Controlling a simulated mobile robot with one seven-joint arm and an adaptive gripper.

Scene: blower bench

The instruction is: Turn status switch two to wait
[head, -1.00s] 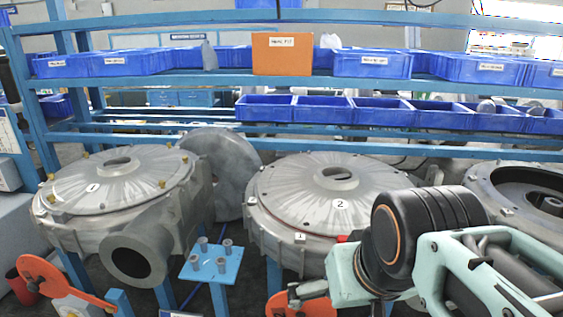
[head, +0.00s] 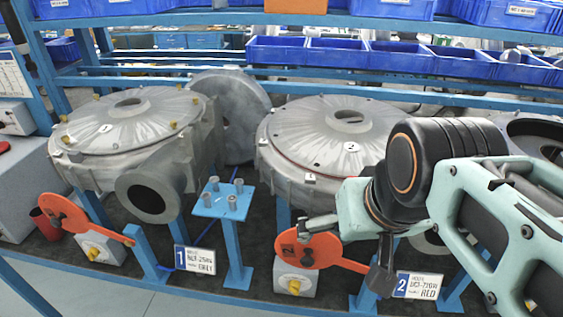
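A grey switch box with a yellow knob (head: 294,286) stands low at the front, left of the placard numbered 2 (head: 417,286). The knob's setting is too small to read. An orange paddle (head: 297,251) marked 2 hangs just above the box and partly covers its top. Its bar reaches right, towards my gripper. My gripper (head: 350,250) is at the lower end of my teal arm, close to the paddle in the picture. Its fingers are partly hidden and small, so I cannot tell whether they are open or touching anything.
Blower housing 2 (head: 325,135) stands behind my arm; blower housing 1 (head: 130,125) is at left. Another switch box (head: 98,250) and orange paddle (head: 70,215) sit front left. A blue stand with pegs (head: 223,205) is between. Blue bins (head: 340,55) line the shelf.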

